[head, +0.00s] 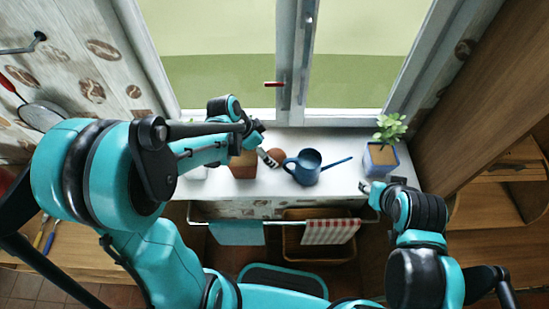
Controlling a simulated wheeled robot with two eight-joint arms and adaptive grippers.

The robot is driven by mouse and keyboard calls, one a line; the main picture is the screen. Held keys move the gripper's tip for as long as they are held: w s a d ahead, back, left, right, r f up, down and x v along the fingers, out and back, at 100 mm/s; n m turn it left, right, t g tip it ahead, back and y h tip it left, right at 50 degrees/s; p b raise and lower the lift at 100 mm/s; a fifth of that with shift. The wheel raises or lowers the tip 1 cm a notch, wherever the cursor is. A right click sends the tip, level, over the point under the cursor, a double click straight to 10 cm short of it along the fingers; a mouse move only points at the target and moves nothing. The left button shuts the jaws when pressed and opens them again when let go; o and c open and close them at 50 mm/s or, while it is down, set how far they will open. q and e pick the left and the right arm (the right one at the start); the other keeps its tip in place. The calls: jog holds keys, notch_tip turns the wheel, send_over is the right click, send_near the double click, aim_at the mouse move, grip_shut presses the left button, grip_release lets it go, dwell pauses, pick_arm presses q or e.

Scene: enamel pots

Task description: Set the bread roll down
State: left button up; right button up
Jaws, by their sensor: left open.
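The brown bread roll (277,155) rests on the white windowsill (340,147), just left of the blue watering can (308,168). My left gripper (266,150) is at the roll's left side, with its jaws open. One finger partly covers the roll's left edge, and I cannot tell whether it touches. My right gripper (368,188) is over the front edge of the sill, below the potted plant; it is small, and its jaws are unclear.
A terracotta pot (243,165) stands left of the roll, partly behind my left arm. A leafy plant in a pale blue pot (380,158) stands at the sill's right end. Below hang a teal towel (237,233) and a red-checked towel (330,231) on a rail.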

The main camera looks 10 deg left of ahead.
aim_at(273, 155)
pick_arm(q)
jog(key=shift+s+d+f+b, duration=0.1)
jog(key=shift+d+f+b, duration=0.2)
jog(key=shift+f, duration=0.3)
jog(key=shift+d+f+b, duration=0.2)
jog(key=shift+d+f, duration=0.2)
jog(key=shift+f, duration=0.2)
jog(key=shift+w+d+f, duration=0.15)
jog(key=shift+w+f, duration=0.35)
jog(key=shift+f, duration=0.05)
jog(key=shift+w+d+f, duration=0.15)
jog(key=shift+w+f, duration=0.3)
jog(key=shift+f, duration=0.1)
jog(key=shift+s+r, duration=0.25)
jog(key=shift+s, duration=0.1)
jog(key=shift+w+f, duration=0.1)
jog(key=shift+w, duration=0.1)
jog(key=c, duration=1)
jog(key=shift+s, duration=0.1)
jog(key=c, duration=0.3)
pick_arm(e)
jog(key=shift+f, duration=0.85)
pick_arm(q)
jog(key=shift+c, duration=0.2)
